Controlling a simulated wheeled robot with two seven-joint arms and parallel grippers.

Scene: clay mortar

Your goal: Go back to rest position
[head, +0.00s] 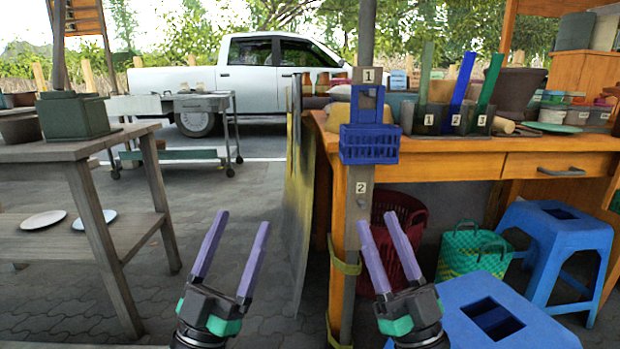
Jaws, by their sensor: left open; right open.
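My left gripper (231,245) is in the lower middle of the head view, its two purple fingers apart and nothing between them. It is over the grey paved ground. My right gripper (388,234) is to its right, with its purple fingers also apart and empty. It appears in front of the orange wooden workbench's (345,240) left leg and the dark red basket (402,207). Both grippers point upward in the picture, side by side, and neither touches an object that I can see.
A blue stool (540,325) stands close by at lower right, with another blue stool (560,225) behind it. A green woven basket (470,250) is under the workbench. A grey table (70,150) stands at left. The paving (215,190) between is clear. A white pickup (245,75) is beyond.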

